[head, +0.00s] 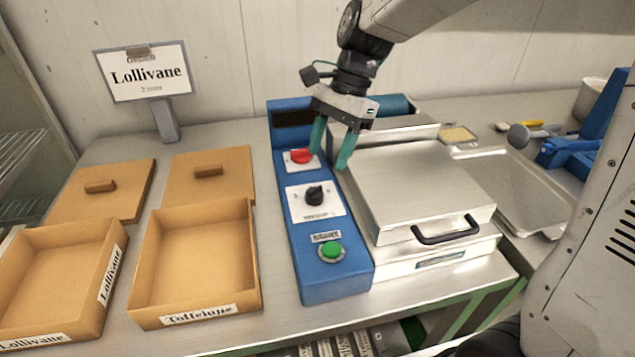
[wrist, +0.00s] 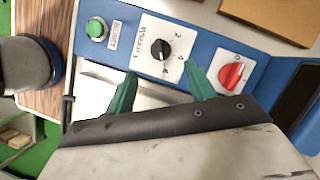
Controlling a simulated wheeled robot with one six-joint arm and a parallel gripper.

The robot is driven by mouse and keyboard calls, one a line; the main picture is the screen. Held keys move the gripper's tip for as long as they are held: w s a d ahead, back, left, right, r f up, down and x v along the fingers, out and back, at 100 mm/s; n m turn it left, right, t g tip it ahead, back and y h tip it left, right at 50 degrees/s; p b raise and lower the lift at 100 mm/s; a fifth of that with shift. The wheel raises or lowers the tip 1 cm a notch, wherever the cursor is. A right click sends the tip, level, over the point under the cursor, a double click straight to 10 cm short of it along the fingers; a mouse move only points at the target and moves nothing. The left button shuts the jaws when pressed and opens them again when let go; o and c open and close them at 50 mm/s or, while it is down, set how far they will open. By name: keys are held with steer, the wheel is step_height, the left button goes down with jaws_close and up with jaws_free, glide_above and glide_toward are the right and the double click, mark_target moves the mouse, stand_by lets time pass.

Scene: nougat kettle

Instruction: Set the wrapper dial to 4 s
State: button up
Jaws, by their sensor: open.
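A black dial (head: 314,195) sits on a white plate on the blue control panel (head: 335,284). In the wrist view, the black dial (wrist: 160,48) has small numerals around it, among them 2, 3 and 4; I cannot tell for sure which one its pointer faces. The lettering on its plate is too small to read surely. My gripper (head: 330,158) is open and empty, above the panel and behind the black dial, near the red knob. In the wrist view, my gripper's green fingers (wrist: 160,72) are apart, short of the black dial.
A red knob (head: 301,156) lies behind the black dial, and a green button (head: 331,251) in front. A steel lid with a black handle (head: 444,230) stands close on the right. Cardboard boxes (head: 196,258) stand left.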

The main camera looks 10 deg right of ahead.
mark_target(317, 186)
steer(key=x, duration=0.7)
steer(key=shift+a+f, duration=0.2)
steer(key=shift+f, duration=0.15)
steer(key=c, duration=1)
